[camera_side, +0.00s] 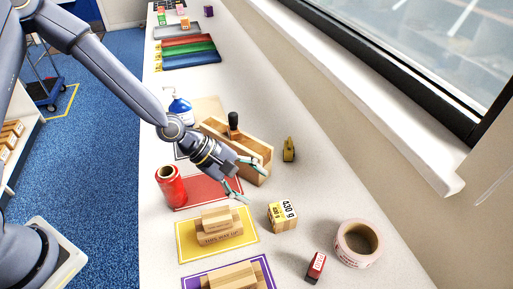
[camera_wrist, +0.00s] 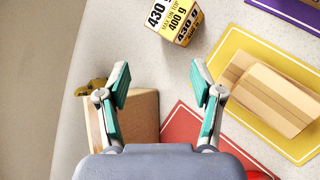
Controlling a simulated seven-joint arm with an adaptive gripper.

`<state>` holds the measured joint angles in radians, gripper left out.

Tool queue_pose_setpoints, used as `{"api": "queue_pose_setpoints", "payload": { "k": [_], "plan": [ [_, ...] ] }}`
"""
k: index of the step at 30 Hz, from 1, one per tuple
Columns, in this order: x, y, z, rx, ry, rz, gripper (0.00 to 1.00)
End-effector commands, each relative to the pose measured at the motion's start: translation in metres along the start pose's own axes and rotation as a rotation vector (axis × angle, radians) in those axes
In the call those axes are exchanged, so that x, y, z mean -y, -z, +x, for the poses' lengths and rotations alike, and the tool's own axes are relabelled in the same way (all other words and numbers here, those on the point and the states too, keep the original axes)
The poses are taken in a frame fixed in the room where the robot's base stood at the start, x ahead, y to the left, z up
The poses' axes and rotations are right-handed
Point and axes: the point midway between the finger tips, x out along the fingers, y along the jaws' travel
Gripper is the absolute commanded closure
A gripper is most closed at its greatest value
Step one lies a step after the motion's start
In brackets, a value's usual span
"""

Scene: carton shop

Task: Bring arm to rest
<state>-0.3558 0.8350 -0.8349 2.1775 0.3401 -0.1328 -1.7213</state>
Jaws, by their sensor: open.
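My gripper (camera_side: 241,178) is open and empty in the side view, reaching down and right over the table near the wooden tote. In the wrist view my gripper (camera_wrist: 164,92) shows its two teal-padded fingers spread apart with nothing between them. The wooden tote (camera_side: 265,157) with a dark-topped handle or stamp (camera_side: 233,121) is just behind the fingers. A yellow-banded box marked 430 g (camera_side: 283,216) stands to the right of the gripper, apart from it. That box also shows ahead of the fingers in the wrist view (camera_wrist: 174,20).
A red film roll (camera_side: 171,186), a red mat (camera_side: 205,189), a yellow mat (camera_side: 187,253) with stacked cartons (camera_side: 220,239) and a purple mat (camera_side: 264,272) line the table. A tape roll (camera_side: 357,243) and a small red box (camera_side: 315,266) lie right. A window ledge runs along the right.

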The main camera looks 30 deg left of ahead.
Motion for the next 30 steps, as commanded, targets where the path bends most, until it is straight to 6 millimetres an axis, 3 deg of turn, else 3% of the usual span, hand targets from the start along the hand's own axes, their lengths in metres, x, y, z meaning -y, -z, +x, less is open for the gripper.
{"api": "queue_pose_setpoints", "payload": {
  "k": [4,9,14,18,21,24,30],
  "plan": [
    [0.004,0.038,-0.059,-0.244,0.123,0.371,0.34],
    [0.004,0.062,-0.149,-0.468,0.283,0.704,0.34],
    [0.013,0.058,-0.238,-0.599,0.41,0.929,0.34],
    [0.035,0.04,-0.302,-0.639,0.479,1.084,0.34],
    [0.056,0.025,-0.334,-0.629,0.496,1.18,0.34],
    [0.073,0.013,-0.351,-0.606,0.494,1.26,0.34],
    [0.09,0.003,-0.363,-0.573,0.485,1.341,0.34]
  ]
}}
